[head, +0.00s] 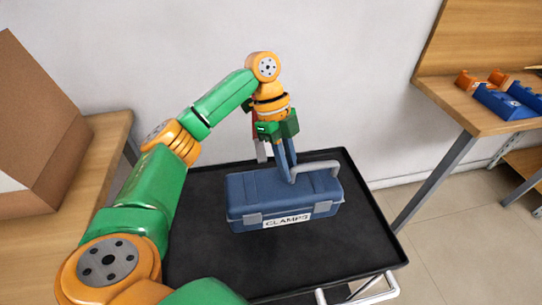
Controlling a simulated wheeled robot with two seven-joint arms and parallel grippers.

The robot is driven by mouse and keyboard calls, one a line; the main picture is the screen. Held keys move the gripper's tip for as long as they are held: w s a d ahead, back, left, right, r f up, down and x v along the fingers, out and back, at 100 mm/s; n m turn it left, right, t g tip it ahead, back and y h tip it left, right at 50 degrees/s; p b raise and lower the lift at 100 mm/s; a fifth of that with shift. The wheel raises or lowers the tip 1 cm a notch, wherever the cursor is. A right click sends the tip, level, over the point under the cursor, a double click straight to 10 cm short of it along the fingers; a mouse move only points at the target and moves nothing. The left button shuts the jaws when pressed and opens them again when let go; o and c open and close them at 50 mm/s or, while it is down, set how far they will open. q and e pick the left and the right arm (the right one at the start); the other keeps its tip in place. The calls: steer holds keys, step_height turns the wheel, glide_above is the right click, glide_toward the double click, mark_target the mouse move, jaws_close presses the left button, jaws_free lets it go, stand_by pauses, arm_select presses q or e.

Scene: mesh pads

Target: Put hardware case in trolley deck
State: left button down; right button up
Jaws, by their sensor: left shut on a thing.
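The hardware case (252,192) is a blue box with a grey handle, grey latches and a label reading "CLAMPS". It is over the black trolley deck (335,252), upright and near its middle; I cannot tell whether its base touches the deck. My left gripper (276,172) reaches down from above and is shut on the case's handle. The fingers partly cover the handle and the case's top. My right gripper is not in view.
A wooden table with a cardboard box (35,120) is at the left. A wooden bench (440,95) with blue and orange bins (505,103) is at the right. The deck has a raised rim and bare room around the case. A white wall is close behind.

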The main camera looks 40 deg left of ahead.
arm_select(q)
steer(key=w+f, duration=0.2)
steer(key=f, duration=0.1)
steer(key=w+f, duration=0.1)
steer(key=shift+w+d+f, duration=0.25)
steer(key=shift+w, duration=0.05)
steer(key=f, duration=0.3)
steer(key=shift+w+f, duration=0.2)
steer(key=c, duration=0.9)
jaws_free()
steer(key=shift+s, duration=0.1)
steer(key=shift+o, duration=0.5)
steer(key=s+p+v, duration=0.1)
steer(key=v, duration=1.1)
steer(key=shift+w+p, duration=0.3)
steer(key=shift+w, duration=0.15)
